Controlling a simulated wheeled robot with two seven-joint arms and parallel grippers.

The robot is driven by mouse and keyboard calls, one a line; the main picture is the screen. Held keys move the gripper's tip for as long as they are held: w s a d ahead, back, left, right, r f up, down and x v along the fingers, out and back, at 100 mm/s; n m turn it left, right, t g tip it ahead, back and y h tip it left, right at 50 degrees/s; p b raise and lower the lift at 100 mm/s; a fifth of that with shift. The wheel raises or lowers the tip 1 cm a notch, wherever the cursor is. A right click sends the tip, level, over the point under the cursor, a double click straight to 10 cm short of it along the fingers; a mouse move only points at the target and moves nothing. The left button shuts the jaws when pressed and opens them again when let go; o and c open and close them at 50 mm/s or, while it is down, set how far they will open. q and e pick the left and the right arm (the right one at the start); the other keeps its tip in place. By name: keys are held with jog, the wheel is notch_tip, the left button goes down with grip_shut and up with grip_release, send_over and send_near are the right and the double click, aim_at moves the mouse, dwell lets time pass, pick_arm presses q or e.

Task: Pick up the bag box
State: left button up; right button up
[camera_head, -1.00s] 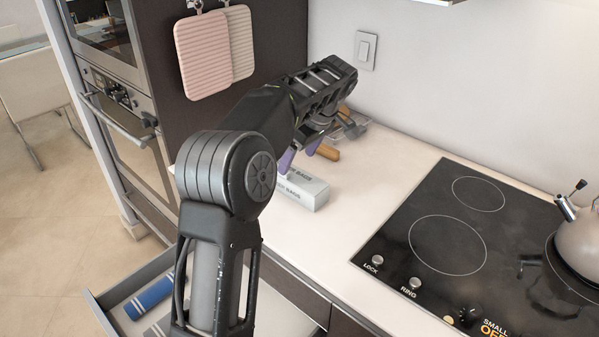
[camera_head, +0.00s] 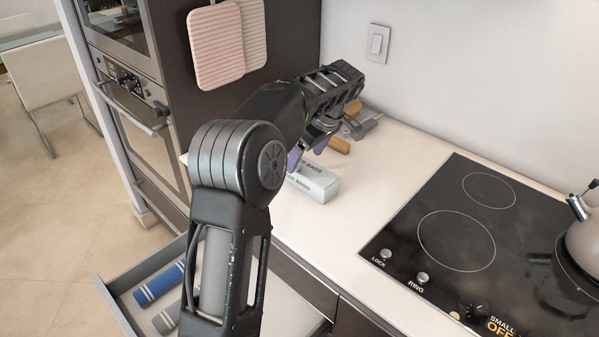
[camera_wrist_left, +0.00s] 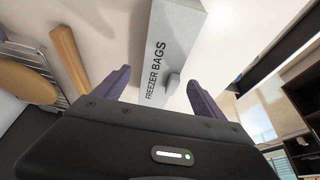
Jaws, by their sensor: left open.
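The bag box is a pale grey box (camera_head: 318,183) lying on the white counter in the head view, partly hidden behind my left arm. In the left wrist view the box (camera_wrist_left: 178,40) is lettered "FREEZER BAGS" and lies ahead of the fingers, with its near end roughly between the fingertips. My left gripper (camera_head: 306,152) is open, with purple fingers, just behind and above the box in the head view. Its two fingers (camera_wrist_left: 160,82) show apart and empty in the left wrist view. I cannot tell the exact height gap. My right gripper is not in view.
A wooden-handled item (camera_head: 339,146) lies beyond the box by the wall. A black cooktop (camera_head: 470,240) with a kettle (camera_head: 583,240) is at right. Below the counter an open drawer (camera_head: 112,300) holds a blue roll (camera_head: 158,286). Ovens (camera_head: 140,130) and hanging pads (camera_head: 216,45) are left.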

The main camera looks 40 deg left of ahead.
aim_at(302, 164)
pick_arm(q)
jog(key=p+x, duration=0.1)
jog(key=x, duration=0.4)
jog(key=shift+s+d, duration=0.1)
dwell(0.4)
jog(key=c, duration=1.6)
